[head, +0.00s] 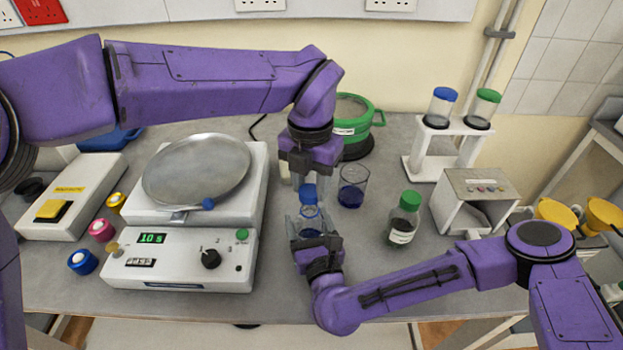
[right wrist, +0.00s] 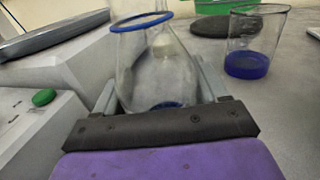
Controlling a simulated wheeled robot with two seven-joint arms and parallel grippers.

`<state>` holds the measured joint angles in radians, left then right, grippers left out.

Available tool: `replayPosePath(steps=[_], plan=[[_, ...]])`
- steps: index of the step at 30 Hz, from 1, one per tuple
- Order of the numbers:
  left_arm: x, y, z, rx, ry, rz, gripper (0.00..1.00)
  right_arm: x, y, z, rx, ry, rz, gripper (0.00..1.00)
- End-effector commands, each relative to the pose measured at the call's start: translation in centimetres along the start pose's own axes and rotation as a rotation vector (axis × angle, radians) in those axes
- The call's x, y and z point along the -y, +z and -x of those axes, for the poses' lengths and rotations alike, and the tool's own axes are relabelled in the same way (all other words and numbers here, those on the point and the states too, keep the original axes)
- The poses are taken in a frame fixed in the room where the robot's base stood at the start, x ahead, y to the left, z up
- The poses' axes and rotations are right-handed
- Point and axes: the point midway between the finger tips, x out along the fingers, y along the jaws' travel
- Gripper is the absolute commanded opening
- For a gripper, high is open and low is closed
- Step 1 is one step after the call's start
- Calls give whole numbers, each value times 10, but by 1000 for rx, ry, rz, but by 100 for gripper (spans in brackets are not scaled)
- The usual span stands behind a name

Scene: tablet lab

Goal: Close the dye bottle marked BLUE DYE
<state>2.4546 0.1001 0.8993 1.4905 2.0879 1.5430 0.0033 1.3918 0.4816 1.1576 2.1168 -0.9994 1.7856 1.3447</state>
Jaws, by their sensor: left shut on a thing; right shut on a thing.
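A clear glass bottle (head: 311,214) with a little blue in it stands upright at the middle of the bench; no BLUE DYE marking is readable. My right gripper (head: 312,229) is shut on its body from the front. The right wrist view shows the glass (right wrist: 158,75) between the fingers, with a blue ring around it. A blue cap (head: 308,193) is at the bottle's top, and my left gripper (head: 308,181) is shut on it from above. I cannot tell whether the cap is seated; the bottle's top is out of the right wrist view.
A beaker (head: 352,187) with blue liquid stands close right of the bottle, and a green-capped bottle (head: 403,221) farther right. A machine with a round metal pan (head: 197,170) is at left. A white rack (head: 452,144) with two capped vials stands at back right.

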Motion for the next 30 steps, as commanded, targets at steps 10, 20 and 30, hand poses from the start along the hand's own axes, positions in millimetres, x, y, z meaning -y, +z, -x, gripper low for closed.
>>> replayPosePath(steps=[10, 20, 30], plan=[[0, 0, -2, -1, 0, 0, 12, 0, -2, 0, -3, -1, 1, 17], [0, 0, -18, -1, 0, -1, 12, 0, -2, 0, -4, -1, 1, 17], [0, 0, -18, 0, 0, -1, 12, 0, -2, 0, -4, -1, 1, 17]])
